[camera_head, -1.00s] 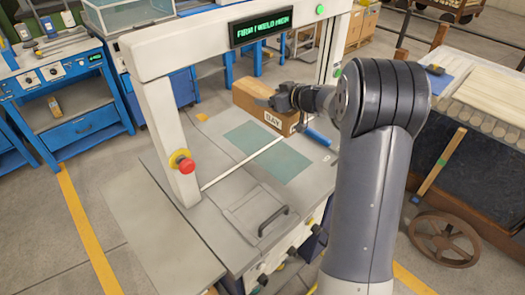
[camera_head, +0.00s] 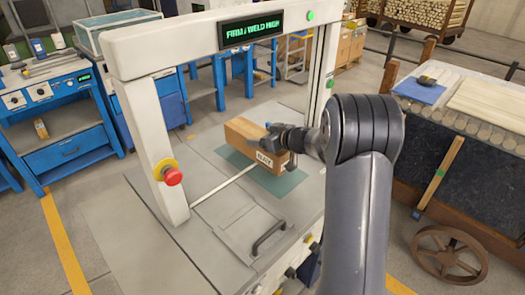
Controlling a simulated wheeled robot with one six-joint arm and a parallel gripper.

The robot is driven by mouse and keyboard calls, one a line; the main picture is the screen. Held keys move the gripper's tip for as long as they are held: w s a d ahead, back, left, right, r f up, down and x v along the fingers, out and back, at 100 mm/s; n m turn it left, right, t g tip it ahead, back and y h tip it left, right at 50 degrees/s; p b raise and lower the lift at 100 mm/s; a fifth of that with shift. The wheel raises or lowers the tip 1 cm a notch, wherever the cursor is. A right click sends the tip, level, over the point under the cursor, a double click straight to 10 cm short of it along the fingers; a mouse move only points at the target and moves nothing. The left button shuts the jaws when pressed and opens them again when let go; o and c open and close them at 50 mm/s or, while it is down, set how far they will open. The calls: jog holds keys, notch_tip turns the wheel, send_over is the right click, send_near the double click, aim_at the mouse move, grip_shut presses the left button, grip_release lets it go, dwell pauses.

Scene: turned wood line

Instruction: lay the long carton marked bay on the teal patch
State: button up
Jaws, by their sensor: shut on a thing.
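A white frame (camera_head: 150,130) with a red stop button (camera_head: 172,176) spans the table. A black handle (camera_head: 268,236) stands up in front. The table (camera_head: 160,215) is clear on the left. A dark bench (camera_head: 470,150) stands at the right.

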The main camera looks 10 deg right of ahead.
jog(key=shift+f+b, duration=0.4)
jog(key=shift+f, duration=1.5)
jog(key=o, duration=1.4)
jog(key=shift+f, duration=0.2)
jog(key=shift+c, duration=0.2)
jog(key=shift+r, duration=0.1)
jog(key=shift+s+d+r, duration=0.15)
jog(key=v, duration=1.1)
jog(key=shift+s+d+p, duration=0.15)
jog(key=shift+s+p, duration=0.1)
jog(key=shift+p, duration=0.1)
